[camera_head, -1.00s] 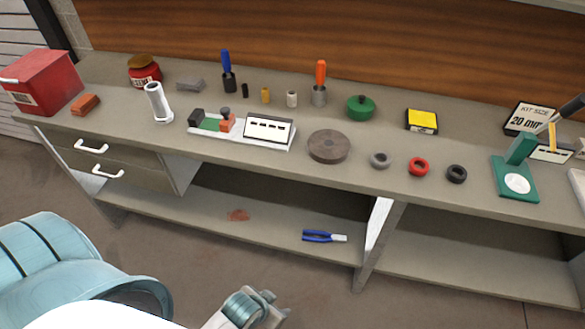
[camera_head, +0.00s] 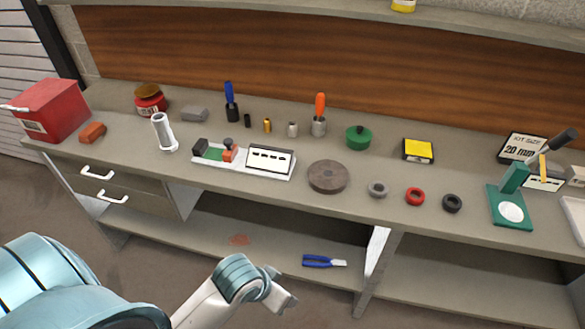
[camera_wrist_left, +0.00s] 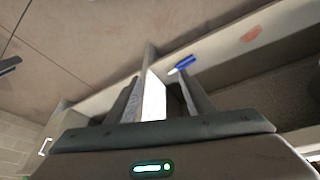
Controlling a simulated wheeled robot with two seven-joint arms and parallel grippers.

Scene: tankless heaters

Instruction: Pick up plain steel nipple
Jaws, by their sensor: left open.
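A small silver-grey cylinder (camera_head: 293,129), which looks like the plain steel nipple, stands upright on the bench toward the back. It is right of a brass-coloured cylinder (camera_head: 267,125) and a black one (camera_head: 247,120), and left of the orange-handled tool. My left gripper (camera_head: 286,297) is low in front of the bench, well below and apart from the nipple. In the left wrist view my left gripper (camera_wrist_left: 160,88) has its two fingers apart with nothing held; the bench's pale divider shows beyond them. The nipple is not visible in that view. My right gripper is not in view.
A white tray (camera_head: 200,162) with small parts, a brown disc (camera_head: 328,177) and several rings lie in front of the cylinders. A blue-handled screwdriver (camera_head: 231,108) and an orange-handled one (camera_head: 319,112) stand nearby. Blue pliers (camera_head: 322,261) lie on the lower shelf.

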